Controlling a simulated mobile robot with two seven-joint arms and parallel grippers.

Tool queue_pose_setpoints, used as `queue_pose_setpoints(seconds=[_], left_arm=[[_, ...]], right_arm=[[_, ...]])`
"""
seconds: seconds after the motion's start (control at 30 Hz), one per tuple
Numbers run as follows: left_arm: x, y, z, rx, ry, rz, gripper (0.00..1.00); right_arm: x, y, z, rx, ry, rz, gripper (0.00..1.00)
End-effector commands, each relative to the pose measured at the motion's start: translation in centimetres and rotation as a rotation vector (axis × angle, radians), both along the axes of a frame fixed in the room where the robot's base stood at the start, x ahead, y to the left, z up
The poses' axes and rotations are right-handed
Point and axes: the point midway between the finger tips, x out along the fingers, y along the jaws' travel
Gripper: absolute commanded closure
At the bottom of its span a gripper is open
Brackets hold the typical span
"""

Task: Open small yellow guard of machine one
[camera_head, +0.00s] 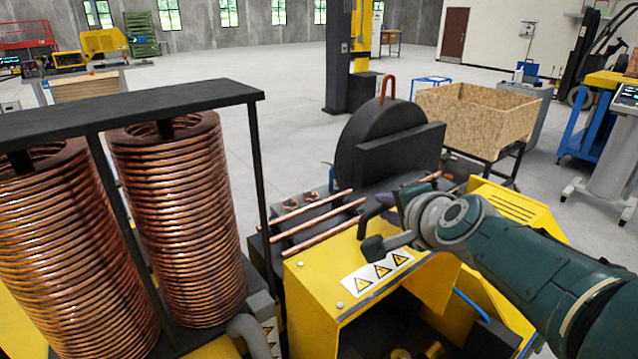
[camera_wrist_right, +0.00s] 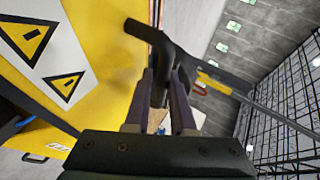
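The yellow guard (camera_head: 323,270) of the machine is in the lower middle of the head view, with a white strip of warning triangles on it. The machine's front below it is open and dark inside. In the right wrist view the yellow surface (camera_wrist_right: 105,42) with warning signs fills the left. My right gripper (camera_head: 374,214) is at the far right edge of the guard. In the right wrist view its purple fingers (camera_wrist_right: 165,85) stand close on both sides of a bent black handle (camera_wrist_right: 150,34) and appear closed on it. My left gripper is not in view.
Copper tubes (camera_head: 320,229) lie beside a dark round machine part (camera_head: 372,130) behind the guard. Large copper coils (camera_head: 178,220) under a dark frame stand at left. A wooden crate (camera_head: 478,118) stands behind at right. Open floor lies beyond.

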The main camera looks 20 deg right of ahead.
Motion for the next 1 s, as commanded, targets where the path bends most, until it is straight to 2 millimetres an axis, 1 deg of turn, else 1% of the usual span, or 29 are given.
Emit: queue_pose_setpoints(seconds=[0.03, 0.2, 0.37, 0.47, 0.57, 0.67, 0.8, 0.9, 1.0], left_arm=[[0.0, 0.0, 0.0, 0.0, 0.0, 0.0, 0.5], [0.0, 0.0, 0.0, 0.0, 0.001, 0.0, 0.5], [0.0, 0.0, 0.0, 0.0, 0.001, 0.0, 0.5], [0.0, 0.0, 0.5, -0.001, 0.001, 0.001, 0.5], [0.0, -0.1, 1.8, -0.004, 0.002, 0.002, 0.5], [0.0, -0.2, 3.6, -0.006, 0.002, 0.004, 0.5], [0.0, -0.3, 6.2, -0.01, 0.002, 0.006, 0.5], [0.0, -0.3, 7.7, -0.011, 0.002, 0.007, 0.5], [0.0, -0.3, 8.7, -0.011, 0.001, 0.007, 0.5]], right_arm=[[0.0, 0.0, 0.0, 0.0, 0.0, 0.0, 0.7], [0.0, 0.0, 0.0, 0.001, 0.0, 0.0, 0.53], [-0.1, 0.0, -0.1, 0.001, 0.002, -0.001, 0.53], [-0.3, 0.0, 0.2, 0.001, 0.003, -0.001, 0.53], [-1.1, 0.0, 0.9, -0.001, 0.005, -0.001, 0.53], [-2.4, 0.2, 1.9, -0.002, 0.004, 0.0, 0.53], [-4.7, 0.4, 3.2, 0.0, 0.004, 0.001, 0.53], [-6.3, 0.6, 3.9, -0.001, 0.003, 0.0, 0.53], [-7.5, 0.7, 4.4, 0.0, 0.001, 0.0, 0.53]])
